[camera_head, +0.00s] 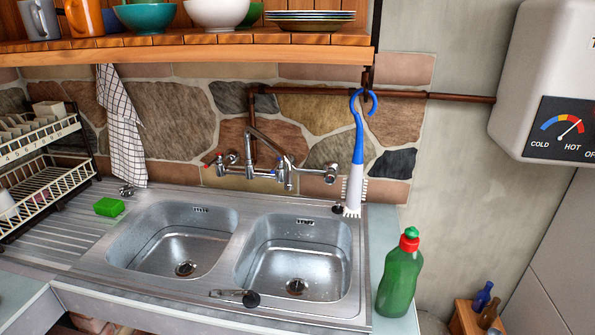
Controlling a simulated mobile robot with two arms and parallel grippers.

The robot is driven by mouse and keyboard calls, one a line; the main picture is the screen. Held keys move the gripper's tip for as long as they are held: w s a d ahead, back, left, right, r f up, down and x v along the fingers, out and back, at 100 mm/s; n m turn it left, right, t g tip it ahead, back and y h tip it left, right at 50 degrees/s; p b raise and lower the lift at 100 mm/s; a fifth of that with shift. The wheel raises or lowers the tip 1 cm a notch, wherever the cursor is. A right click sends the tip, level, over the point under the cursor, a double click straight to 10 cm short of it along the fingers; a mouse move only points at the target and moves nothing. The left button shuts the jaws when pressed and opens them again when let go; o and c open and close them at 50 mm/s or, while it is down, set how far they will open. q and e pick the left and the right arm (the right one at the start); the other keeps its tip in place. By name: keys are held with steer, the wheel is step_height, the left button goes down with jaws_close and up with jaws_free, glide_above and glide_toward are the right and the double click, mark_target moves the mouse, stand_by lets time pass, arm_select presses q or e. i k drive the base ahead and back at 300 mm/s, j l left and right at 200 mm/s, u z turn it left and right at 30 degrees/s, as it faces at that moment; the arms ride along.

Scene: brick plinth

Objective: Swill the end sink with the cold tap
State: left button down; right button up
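A double steel sink unit is set in the counter. The left basin (150,243) and the right basin (255,265) stand side by side, each with a dark drain and no visible plug in it. The right basin is nearest the counter's right end. A wall-mounted mixer tap (262,174) is fixed to the stone wall behind them. No running water shows. Neither of my grippers is in view.
A blue-handled brush (355,160) hangs from a pipe behind the right basin. A green bottle (400,278) stands right of it. A green sponge (109,207) and dish rack (40,165) are left. A black-knobbed metal piece (235,296) lies on the front rim. A wooden shelf (190,48) overhangs.

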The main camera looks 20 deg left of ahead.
mark_target(279, 164)
steer(key=j, duration=0.65)
steer(key=k+j+z, duration=0.1)
steer(key=j, duration=0.55)
